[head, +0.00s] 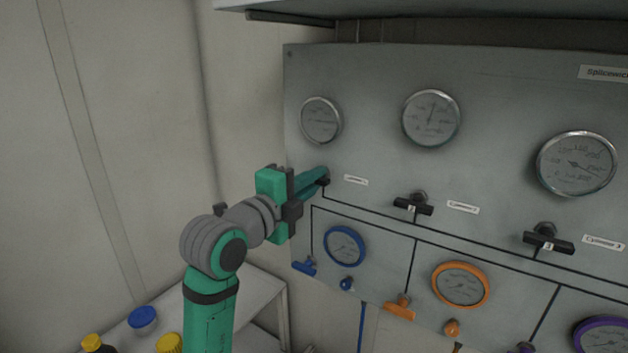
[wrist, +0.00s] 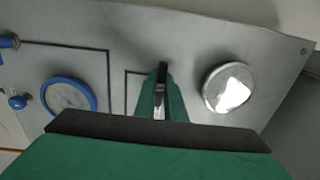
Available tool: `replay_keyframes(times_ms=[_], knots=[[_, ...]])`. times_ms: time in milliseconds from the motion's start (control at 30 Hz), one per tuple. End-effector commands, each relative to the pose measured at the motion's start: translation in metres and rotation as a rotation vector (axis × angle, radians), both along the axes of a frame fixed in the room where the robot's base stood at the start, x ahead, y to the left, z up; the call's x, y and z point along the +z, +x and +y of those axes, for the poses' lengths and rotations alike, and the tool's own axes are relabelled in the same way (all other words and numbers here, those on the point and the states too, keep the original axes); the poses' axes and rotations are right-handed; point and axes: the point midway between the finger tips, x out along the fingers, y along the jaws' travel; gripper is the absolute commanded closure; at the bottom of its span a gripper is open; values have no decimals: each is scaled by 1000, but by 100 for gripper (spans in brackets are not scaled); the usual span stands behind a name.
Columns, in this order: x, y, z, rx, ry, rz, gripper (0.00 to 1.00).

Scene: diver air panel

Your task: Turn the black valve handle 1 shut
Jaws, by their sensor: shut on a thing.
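The black valve handle 1 (head: 325,182) is on the grey panel, left of the leftmost small white label (head: 356,180). Only a small dark bit of it shows; my fingers hide the rest. My gripper (head: 321,176) reaches it from the left, its teal fingers closed together on the handle. In the wrist view, my gripper (wrist: 161,85) points at the panel with its fingertips at the dark handle (wrist: 163,67). How far the handle is turned cannot be made out.
Black valve handle 2 (head: 413,207) and black valve handle 3 (head: 548,243) lie to the right. A silver gauge (head: 321,120) is above my gripper. A blue gauge (head: 345,246) and blue valve (head: 304,267) are below. Capped bottles (head: 143,317) stand on a lower-left table.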

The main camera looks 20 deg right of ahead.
Motion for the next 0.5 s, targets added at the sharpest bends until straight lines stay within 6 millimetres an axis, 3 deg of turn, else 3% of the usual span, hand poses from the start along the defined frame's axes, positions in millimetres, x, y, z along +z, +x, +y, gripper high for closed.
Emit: replay_keyframes(times_ms=[433,500], knots=[[-2,-1,-1,-4,10,-5,100],[-2,-1,-1,-4,10,-5,76]])
